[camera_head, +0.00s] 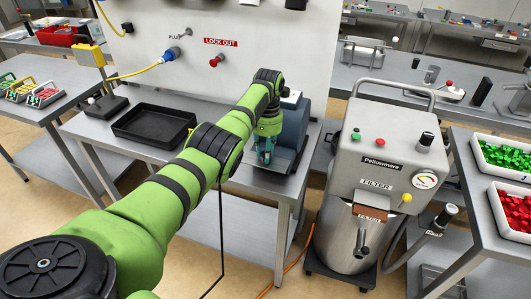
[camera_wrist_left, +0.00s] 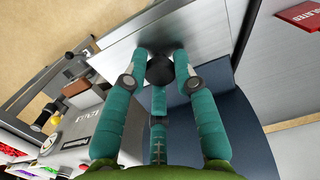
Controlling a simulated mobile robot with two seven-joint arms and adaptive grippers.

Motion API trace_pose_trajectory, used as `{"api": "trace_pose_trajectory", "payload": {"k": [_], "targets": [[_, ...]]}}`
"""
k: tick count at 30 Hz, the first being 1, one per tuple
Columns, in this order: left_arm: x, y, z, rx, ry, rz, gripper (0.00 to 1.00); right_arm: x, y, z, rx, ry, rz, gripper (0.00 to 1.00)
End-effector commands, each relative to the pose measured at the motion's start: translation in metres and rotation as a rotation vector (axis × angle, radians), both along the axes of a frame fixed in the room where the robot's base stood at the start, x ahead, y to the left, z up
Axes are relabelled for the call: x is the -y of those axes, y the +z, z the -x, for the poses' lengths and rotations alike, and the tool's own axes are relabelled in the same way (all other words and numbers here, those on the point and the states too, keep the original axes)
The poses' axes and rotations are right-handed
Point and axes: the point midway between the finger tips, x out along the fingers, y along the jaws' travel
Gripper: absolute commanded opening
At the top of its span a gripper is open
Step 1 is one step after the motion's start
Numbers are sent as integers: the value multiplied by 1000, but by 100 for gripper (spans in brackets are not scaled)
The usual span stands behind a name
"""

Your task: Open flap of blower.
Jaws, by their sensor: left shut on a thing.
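The blower (camera_head: 294,122) is a dark blue-grey housing on the steel bench, partly hidden behind my left arm. A grey plate-like part (camera_head: 283,160) is low at its front; I cannot tell for certain whether this is the flap or how far it stands open. My left gripper (camera_head: 266,153) is at the blower's front. In the left wrist view, the gripper's teal fingers (camera_wrist_left: 162,68) are closed around a round black knob (camera_wrist_left: 160,73), beside the blue-grey housing (camera_wrist_left: 238,115). My right gripper is not in view.
A black tray (camera_head: 153,125) lies on the bench left of my arm. A steel filter unit (camera_head: 380,160) stands right of the bench, with a hose. Side tables carry bins of green (camera_head: 506,156) and red pieces (camera_head: 516,210). A white panel with a lock-out sign (camera_head: 220,42) rises behind.

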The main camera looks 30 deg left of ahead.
Motion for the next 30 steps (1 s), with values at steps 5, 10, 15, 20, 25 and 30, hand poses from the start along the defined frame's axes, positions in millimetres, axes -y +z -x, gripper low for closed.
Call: {"api": "trace_pose_trajectory", "payload": {"k": [5, 10, 15, 20, 25, 30], "targets": [[0, 2, -3, 10, -1, -2, 0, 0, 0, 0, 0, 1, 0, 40], [0, 1, -3, 10, -1, -2, 0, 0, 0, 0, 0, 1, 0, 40], [0, 1, -2, 8, -1, -2, 51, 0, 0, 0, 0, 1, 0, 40], [0, 0, -1, 4, -1, -1, 51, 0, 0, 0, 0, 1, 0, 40], [0, 4, -2, 3, -1, -1, 51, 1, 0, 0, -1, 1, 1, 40], [-1, 28, -4, 6, -1, 0, 51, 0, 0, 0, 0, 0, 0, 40]]}}
